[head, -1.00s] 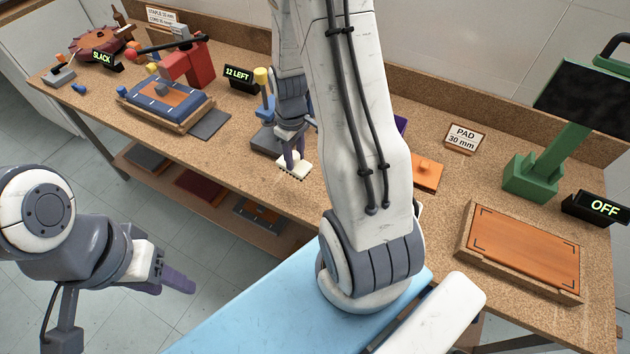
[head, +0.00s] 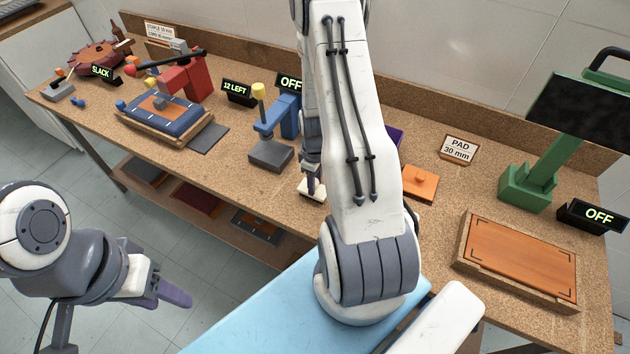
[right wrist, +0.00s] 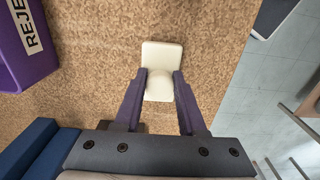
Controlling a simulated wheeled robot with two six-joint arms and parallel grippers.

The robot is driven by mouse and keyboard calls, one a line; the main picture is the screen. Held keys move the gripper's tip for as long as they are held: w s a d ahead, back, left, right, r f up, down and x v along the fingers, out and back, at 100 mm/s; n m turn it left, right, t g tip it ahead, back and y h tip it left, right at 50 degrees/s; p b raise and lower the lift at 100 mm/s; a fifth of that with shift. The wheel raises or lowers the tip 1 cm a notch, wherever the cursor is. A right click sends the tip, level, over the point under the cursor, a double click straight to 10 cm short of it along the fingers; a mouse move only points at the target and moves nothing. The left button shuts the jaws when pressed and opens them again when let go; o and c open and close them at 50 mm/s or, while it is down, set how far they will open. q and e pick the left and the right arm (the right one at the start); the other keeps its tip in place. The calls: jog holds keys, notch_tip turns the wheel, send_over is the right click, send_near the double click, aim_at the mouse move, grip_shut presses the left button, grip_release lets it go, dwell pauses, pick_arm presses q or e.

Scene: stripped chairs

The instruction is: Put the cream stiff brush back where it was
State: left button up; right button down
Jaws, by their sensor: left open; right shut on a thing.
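The cream stiff brush (right wrist: 161,57) shows in the right wrist view, with a flat pale block and a raised grip. My right gripper (right wrist: 160,88) is shut on the grip. In the head view the brush (head: 311,190) is partly hidden behind my right arm, near the front edge of the bench. My right gripper (head: 312,178) shows there only in part. I cannot tell whether the brush touches the bench. My left gripper (head: 172,291) is open and empty, out over the floor in front of the bench.
A purple bin (right wrist: 28,50) marked "REJE" is near the brush. A blue press (head: 278,118) stands left of my right gripper. Bare bench lies around the brush.

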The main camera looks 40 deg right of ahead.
jog(key=shift+f, duration=0.15)
jog(key=shift+c, duration=2.4)
grip_release()
notch_tip(320, 180, up, 12)
jog(key=b, duration=0.2)
